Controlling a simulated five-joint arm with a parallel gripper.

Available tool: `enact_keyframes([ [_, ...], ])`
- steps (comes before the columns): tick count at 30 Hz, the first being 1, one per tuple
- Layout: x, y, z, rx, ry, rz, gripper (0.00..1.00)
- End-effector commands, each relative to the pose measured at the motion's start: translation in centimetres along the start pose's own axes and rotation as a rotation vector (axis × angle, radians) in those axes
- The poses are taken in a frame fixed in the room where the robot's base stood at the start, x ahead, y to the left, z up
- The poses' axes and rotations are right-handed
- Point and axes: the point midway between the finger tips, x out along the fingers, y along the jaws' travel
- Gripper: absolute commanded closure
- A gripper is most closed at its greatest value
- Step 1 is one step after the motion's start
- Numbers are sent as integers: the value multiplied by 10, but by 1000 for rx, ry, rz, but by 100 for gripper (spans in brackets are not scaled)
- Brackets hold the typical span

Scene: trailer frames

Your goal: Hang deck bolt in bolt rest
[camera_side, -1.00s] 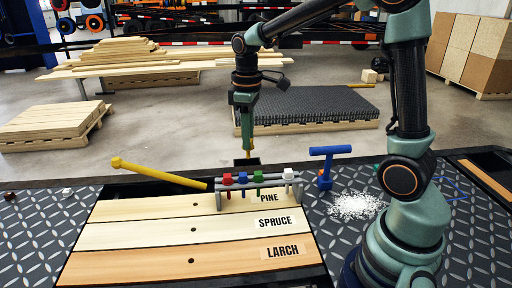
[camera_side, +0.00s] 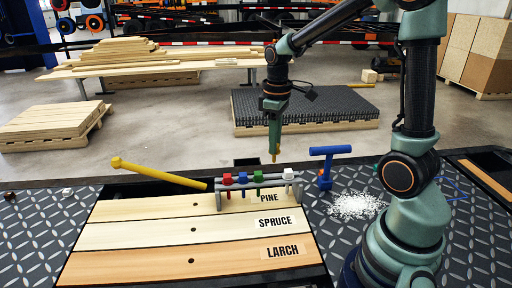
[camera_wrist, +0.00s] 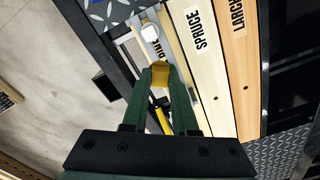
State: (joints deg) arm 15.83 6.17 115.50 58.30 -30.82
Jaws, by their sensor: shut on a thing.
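My gripper (camera_side: 274,151) is shut on a small yellow deck bolt (camera_wrist: 160,75). In the side view the yellow end points down, above and behind the bolt rest. The bolt rest (camera_side: 209,200) is a grey two-rail rack on the planks. A red bolt (camera_side: 227,179), a blue bolt (camera_side: 242,178), a green bolt (camera_side: 259,177) and a white bolt (camera_side: 288,174) hang in it. A space shows between the green and white bolts. In the wrist view the white bolt (camera_wrist: 150,32) lies just beyond my fingertips, and the gripper hides much of the rack.
A yellow-handled bar (camera_side: 160,173) lies left of the rack. A blue T-handled tool (camera_side: 325,168) stands to its right, near white granules (camera_side: 357,206). Planks labelled PINE, SPRUCE (camera_side: 150,236) and LARCH lie in front, with clear surface.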

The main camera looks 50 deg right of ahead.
Motion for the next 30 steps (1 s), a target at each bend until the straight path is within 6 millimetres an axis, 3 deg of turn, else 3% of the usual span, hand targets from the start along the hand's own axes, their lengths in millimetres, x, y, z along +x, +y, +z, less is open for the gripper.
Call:
enact_keyframes([
  [15, 40, 0, 1, 0, -2, -1, 100],
  [30, 43, 0, 0, 0, 0, 0, 100],
])
